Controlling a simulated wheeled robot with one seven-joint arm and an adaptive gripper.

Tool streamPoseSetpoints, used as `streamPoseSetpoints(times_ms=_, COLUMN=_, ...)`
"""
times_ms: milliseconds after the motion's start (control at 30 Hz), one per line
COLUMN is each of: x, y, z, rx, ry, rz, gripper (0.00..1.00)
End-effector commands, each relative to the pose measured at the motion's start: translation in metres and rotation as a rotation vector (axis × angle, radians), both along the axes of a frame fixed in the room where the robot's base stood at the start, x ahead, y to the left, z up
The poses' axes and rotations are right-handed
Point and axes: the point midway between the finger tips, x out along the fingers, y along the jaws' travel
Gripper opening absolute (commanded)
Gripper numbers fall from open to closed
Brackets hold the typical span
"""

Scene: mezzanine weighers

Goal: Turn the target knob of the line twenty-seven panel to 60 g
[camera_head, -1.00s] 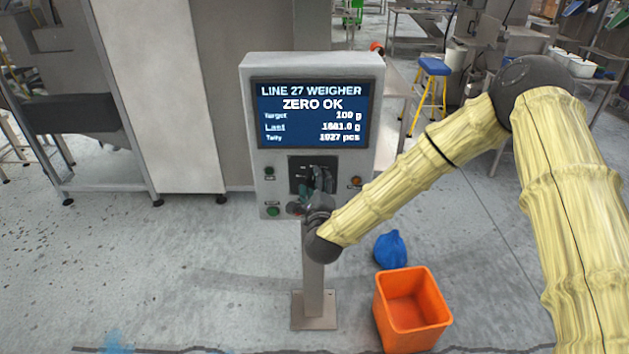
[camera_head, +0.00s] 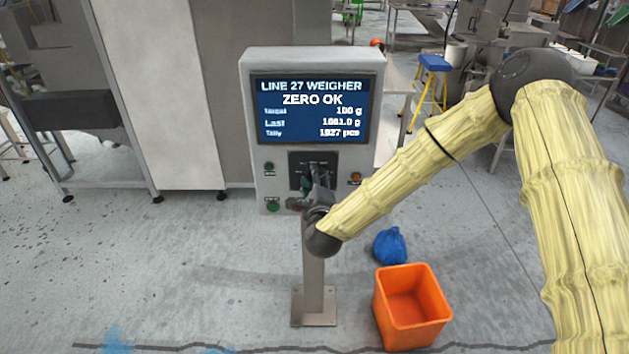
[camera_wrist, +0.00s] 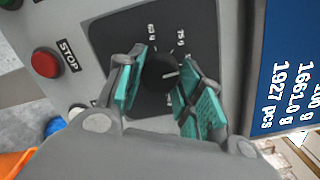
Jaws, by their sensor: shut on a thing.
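The line 27 weigher panel (camera_head: 252,160) is a grey box on a post. Its screen (camera_head: 312,112) reads ZERO OK, with the target line appearing to read 100 g. The target knob (camera_wrist: 159,72) is black and round on a dark dial plate (camera_wrist: 203,30). Its white pointer mark points to the right in the wrist view, towards one finger pad. Labels that look like 60 g and 75 g show above it. My gripper (camera_wrist: 161,86) has its teal pads on either side of the knob, shut on it. In the head view my gripper (camera_head: 318,190) hides most of the dial.
A red STOP button (camera_wrist: 45,63) sits beside the dial. A green button (camera_head: 272,206) and an amber lamp (camera_head: 355,179) are on the panel too. An orange bin (camera_head: 413,300) and a blue bag (camera_head: 390,246) stand on the floor right of the post.

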Motion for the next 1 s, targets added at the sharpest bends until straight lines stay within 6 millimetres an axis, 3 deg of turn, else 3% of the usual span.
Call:
streamPoseSetpoints(times_ms=267, x=-0.0002, y=0.0005, z=-0.0018, rx=-0.183, ry=-0.002, rz=0.001, gripper=0.12)
streamPoseSetpoints(times_ms=1000, x=-0.0003, y=0.0017, z=0.0016, rx=-0.886, ry=-0.002, rz=0.002, gripper=0.12)
